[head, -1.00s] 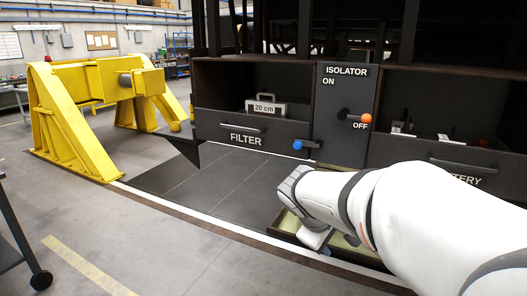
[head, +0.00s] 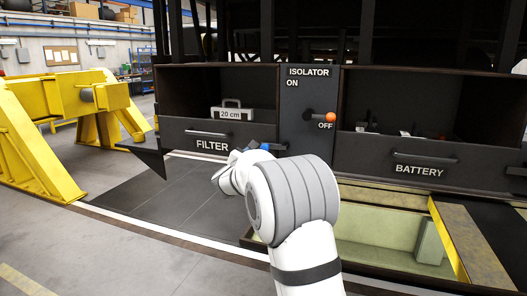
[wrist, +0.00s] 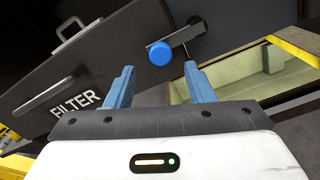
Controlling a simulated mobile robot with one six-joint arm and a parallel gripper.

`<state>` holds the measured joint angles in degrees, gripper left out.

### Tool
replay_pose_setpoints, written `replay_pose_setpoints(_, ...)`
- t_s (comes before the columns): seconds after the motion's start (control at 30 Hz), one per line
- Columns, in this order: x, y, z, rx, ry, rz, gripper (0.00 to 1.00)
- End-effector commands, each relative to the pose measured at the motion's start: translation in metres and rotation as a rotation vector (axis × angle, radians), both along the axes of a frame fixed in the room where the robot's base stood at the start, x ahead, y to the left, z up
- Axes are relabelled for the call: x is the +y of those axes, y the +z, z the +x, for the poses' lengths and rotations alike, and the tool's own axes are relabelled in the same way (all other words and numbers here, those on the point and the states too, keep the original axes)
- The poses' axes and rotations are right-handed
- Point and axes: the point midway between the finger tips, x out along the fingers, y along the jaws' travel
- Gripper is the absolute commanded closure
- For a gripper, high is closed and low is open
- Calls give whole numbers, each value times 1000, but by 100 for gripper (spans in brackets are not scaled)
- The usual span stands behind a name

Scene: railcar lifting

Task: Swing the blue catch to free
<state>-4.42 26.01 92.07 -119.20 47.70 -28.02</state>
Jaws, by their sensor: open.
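The blue catch has a round blue knob (wrist: 160,53) on a short dark lever, at the right end of the FILTER drawer front (wrist: 75,80). In the head view the blue knob (head: 266,147) shows just above my arm, partly hidden by it. My gripper (wrist: 160,75) is open, its two blue fingers spread in the wrist view. The knob appears between and beyond the fingertips, with nothing held. I cannot tell whether a finger touches the lever. In the head view the gripper is mostly hidden behind my wrist.
The isolator panel (head: 306,105) with an orange-knobbed handle (head: 330,117) at OFF stands right of the catch. The BATTERY drawer (head: 405,155) is further right. An open pit (head: 390,235) lies below it. A yellow buffer stop (head: 70,125) stands at left.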

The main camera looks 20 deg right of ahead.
Motion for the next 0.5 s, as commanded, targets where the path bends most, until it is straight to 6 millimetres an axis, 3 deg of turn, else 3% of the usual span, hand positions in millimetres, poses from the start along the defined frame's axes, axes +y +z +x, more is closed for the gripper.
replay_pose_setpoints(0.3,-31,1,40,0,-3,2,51)
replay_pose_setpoints(0.5,-37,0,49,0,-1,3,51)
